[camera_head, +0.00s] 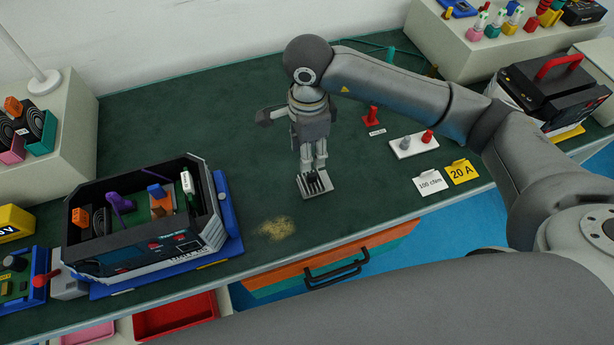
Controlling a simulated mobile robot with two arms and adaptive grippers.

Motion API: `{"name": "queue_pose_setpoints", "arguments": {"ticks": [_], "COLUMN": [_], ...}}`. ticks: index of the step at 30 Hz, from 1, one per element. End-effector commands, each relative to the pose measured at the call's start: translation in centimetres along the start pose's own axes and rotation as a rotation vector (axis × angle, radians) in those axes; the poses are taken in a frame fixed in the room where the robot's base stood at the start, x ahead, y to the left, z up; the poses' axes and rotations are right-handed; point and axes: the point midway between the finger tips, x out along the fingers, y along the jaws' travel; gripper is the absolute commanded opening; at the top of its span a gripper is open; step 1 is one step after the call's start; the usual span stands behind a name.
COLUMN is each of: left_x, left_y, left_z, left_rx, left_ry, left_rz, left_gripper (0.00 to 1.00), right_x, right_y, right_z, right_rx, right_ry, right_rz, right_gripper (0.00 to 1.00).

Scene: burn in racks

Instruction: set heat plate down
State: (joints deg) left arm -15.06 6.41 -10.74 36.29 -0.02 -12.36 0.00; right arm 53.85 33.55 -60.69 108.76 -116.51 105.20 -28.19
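The heat plate (315,186) is a small grey finned metal piece at the middle of the green bench, near its front edge. My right gripper (314,168) points straight down above it, with its fingertips close together at the fins. It looks shut on the heat plate, though the exact contact is too small to see. The plate looks level and at or just above the bench top; I cannot tell if it touches. My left gripper is not in view.
An open-topped black device (150,262) on a blue mat (233,226) stands left. A tan patch (277,228) lies nearby. An orange drawer (290,279) is below.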

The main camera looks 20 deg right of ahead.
Motion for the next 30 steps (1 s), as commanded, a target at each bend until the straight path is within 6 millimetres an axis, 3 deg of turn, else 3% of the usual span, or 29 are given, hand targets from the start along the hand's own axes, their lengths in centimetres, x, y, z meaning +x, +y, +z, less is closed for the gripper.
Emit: {"name": "queue_pose_setpoints", "arguments": {"ticks": [6,10,14,21,24,30], "left_x": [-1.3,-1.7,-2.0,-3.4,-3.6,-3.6], "left_y": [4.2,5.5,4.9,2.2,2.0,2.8], "left_z": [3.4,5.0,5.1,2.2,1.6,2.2], "left_rx": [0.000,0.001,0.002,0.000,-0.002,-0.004], "left_ry": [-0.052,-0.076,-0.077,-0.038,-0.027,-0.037], "left_rz": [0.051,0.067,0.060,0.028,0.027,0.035], "left_gripper": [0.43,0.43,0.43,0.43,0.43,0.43], "right_x": [3.3,4.8,5.5,8.6,9.8,10.5], "right_y": [0.1,0.1,0.0,-0.3,-0.3,-0.4], "right_z": [0.0,0.0,0.0,0.1,0.0,0.0], "right_rx": [0.002,0.000,0.001,0.001,0.001,0.000], "right_ry": [0.003,0.002,0.001,0.001,0.000,0.000], "right_rz": [0.006,0.004,0.003,0.006,0.003,0.001], "right_gripper": [0.39,0.39,0.39,0.39,0.39,0.39]}}
